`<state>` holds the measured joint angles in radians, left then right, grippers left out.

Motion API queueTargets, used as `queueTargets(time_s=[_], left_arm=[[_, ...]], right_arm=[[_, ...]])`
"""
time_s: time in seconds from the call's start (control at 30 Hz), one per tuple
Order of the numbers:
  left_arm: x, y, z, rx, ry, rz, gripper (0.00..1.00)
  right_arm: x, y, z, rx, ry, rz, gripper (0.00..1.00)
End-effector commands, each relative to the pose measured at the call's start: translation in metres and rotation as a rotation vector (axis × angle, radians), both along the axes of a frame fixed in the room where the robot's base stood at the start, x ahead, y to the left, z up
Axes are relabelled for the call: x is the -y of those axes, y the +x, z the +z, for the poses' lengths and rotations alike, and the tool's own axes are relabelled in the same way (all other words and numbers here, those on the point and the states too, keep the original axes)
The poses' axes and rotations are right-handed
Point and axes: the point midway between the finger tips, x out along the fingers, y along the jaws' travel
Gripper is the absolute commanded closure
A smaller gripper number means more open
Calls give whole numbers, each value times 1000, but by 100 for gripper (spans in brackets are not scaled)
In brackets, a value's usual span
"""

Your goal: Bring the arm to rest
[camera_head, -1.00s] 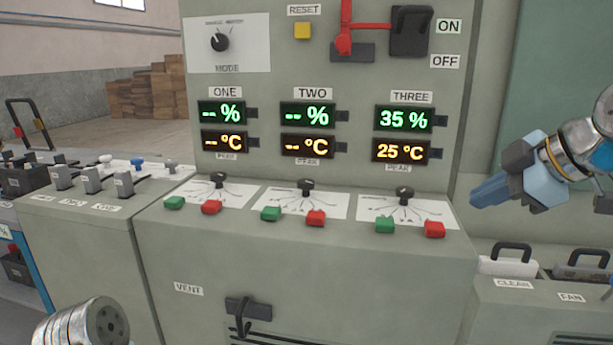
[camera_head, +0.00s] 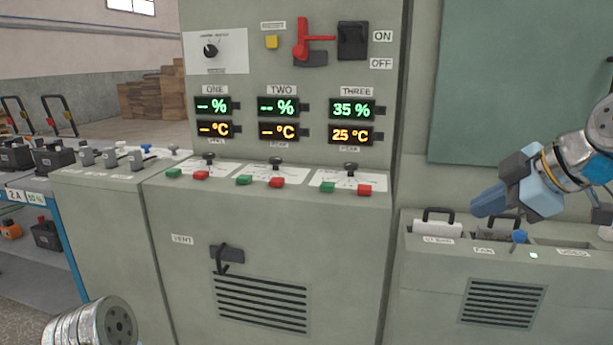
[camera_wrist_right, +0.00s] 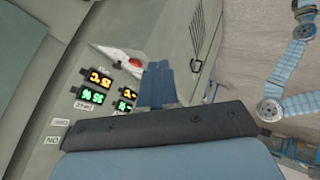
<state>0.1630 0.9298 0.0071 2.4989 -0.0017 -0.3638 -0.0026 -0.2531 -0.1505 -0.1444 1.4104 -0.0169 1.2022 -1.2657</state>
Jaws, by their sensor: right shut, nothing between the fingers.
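My right gripper (camera_head: 490,202) is at the right of the head view, its blue fingers shut and empty, pointing left. It hangs in front of the grey side cabinet, apart from everything around it. In the right wrist view its fingers (camera_wrist_right: 158,84) are pressed together, with the panel's displays beyond them. My left arm shows only as a round metal link (camera_head: 95,325) at the bottom left of the head view. The left gripper is out of frame.
The control cabinet (camera_head: 290,225) stands in the middle, with displays, knobs, and green and red buttons. Below right is a lower cabinet (camera_head: 420,270) with handled cases (camera_head: 436,228) in slots. A blue rack (camera_head: 60,240) with batteries stands at left.

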Motion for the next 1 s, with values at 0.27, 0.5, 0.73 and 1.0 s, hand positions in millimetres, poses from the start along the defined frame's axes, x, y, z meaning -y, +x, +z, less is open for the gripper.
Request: queueTargets(time_s=[0.27,0.5,0.73,1.0], left_arm=[[1,-1,-1,-2,-1,-1,42],[2,-1,-1,-3,-4,-4,42],[5,-3,-1,-5,-7,-9,42],[9,-4,-1,-9,-13,-16,42]], right_arm=[[-19,36,-48,-76,36,-60,100],[-43,76,-129,-189,91,-159,100],[-78,103,-277,-377,182,-336,100],[-124,38,-501,-680,330,-668,100]])
